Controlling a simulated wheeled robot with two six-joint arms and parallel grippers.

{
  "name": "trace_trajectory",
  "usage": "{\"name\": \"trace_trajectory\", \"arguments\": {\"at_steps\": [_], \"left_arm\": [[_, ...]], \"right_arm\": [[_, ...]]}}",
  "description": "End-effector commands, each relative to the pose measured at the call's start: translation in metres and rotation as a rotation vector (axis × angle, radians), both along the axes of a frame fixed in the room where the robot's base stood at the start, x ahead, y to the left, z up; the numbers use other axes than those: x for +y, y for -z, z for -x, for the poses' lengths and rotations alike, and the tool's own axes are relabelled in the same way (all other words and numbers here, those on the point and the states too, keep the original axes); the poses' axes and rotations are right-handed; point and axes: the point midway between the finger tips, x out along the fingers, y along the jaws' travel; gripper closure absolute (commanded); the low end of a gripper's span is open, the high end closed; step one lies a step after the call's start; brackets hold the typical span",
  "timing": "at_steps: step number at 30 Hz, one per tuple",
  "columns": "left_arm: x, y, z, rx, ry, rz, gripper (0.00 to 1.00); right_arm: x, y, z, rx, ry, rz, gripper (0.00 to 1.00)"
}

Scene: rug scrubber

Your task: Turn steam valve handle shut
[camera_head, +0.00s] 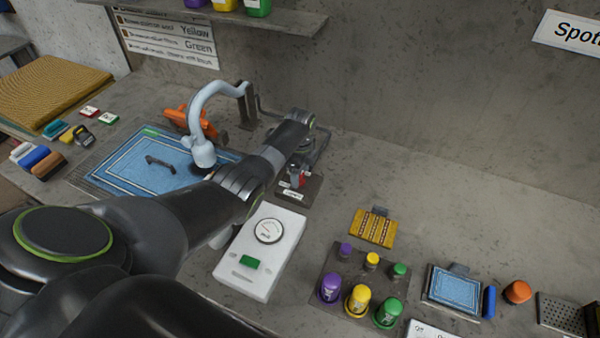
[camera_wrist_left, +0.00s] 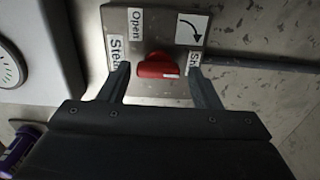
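The red valve handle (camera_wrist_left: 158,66) sits on a grey plate (camera_wrist_left: 170,22) with an "Open" label at the upper left, a curved black arrow at the upper right and a partly hidden label beginning "Sh" at the right. The handle lies crosswise in the left wrist view. My left gripper (camera_wrist_left: 160,75) is open, with one finger on each side of the handle and a gap on both sides. In the head view the handle (camera_head: 296,180) shows small beside my left gripper (camera_head: 309,158), which partly hides the valve. My right gripper is not in view.
A white box with a round dial (camera_head: 268,231) stands in front of the valve plate. A blue rug (camera_head: 125,172) lies to the left under a pale curved hose (camera_head: 205,95). Several coloured bottles (camera_head: 357,300) stand at the front right. The bench toward the back right is clear.

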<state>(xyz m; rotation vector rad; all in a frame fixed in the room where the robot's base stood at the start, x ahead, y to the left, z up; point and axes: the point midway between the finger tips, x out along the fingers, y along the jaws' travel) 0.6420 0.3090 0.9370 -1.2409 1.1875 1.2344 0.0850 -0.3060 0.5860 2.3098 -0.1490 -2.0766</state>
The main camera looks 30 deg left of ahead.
Motion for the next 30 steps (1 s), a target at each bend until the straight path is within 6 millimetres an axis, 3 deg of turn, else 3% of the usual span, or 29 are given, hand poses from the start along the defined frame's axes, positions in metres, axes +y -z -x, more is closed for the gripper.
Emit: {"name": "trace_trajectory", "arguments": {"at_steps": [14, 20, 30], "left_arm": [[0.001, -0.005, 0.001, 0.002, -0.003, 0.0, 0.35], [0.001, -0.032, 0.001, 0.0, -0.001, -0.001, 0.35], [0.001, -0.104, 0.0, -0.004, -0.002, -0.002, 0.35]], "right_arm": [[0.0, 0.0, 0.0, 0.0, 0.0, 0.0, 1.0], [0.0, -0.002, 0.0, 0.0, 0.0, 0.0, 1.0], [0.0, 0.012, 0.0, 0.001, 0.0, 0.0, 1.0]]}}
